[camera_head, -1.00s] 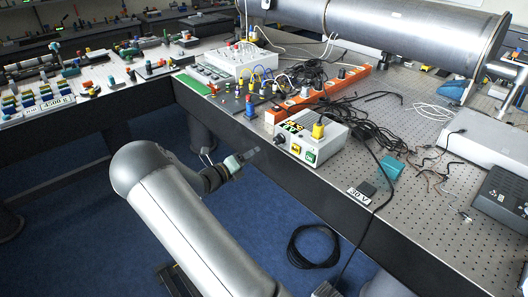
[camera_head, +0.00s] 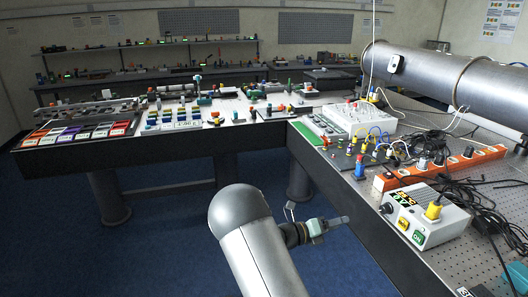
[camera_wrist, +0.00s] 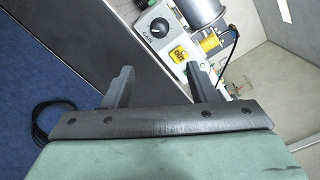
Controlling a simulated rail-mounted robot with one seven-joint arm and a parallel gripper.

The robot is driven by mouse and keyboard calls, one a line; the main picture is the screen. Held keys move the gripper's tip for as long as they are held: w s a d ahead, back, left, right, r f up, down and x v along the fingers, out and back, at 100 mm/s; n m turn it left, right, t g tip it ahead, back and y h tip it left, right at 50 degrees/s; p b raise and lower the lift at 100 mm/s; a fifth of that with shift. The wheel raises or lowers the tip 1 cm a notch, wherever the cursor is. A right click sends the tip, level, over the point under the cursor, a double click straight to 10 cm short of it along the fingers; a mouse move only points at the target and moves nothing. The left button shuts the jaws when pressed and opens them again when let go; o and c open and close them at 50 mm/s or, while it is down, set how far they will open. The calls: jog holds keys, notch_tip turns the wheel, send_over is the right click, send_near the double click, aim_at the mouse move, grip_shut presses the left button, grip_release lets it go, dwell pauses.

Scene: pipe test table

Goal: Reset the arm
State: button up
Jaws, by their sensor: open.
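My gripper (camera_head: 337,221) is in the head view, beside the front edge of the right table (camera_head: 345,210) and over the blue floor. In the wrist view my gripper (camera_wrist: 159,82) shows two dark fingers apart with nothing between them. The white control box (camera_head: 428,216) with a yellow connector, a yellow button and a green button stands on the table just right of the gripper. In the wrist view part of this box (camera_wrist: 150,47), with its knob and yellow button, lies beyond the fingertips. The gripper appears apart from it.
A large metal pipe (camera_head: 420,75) lies at the back right. An orange power strip (camera_head: 450,167) and black cables are behind the control box. The left table (camera_head: 150,157) holds colored bins and several small parts. Open blue floor (camera_head: 160,250) lies between the tables.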

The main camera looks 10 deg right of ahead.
jog(key=s+a+r+m+g+y, duration=0.1)
jog(key=s+a+m+g+y, duration=0.2)
jog(key=s+m, duration=0.45)
jog(key=s+r+m+g+y, duration=0.2)
jog(key=s+m+y, duration=0.3)
jog(key=s+m, duration=0.25)
jog(key=s+a+r+m+t+y, duration=0.3)
jog(key=s+a+m+y, duration=0.6)
jog(key=s+a+m, duration=0.6)
jog(key=shift+s+a+r+m+y, duration=0.3)
jog(key=shift+s+a+r+m, duration=0.1)
jog(key=shift+a+r, duration=0.1)
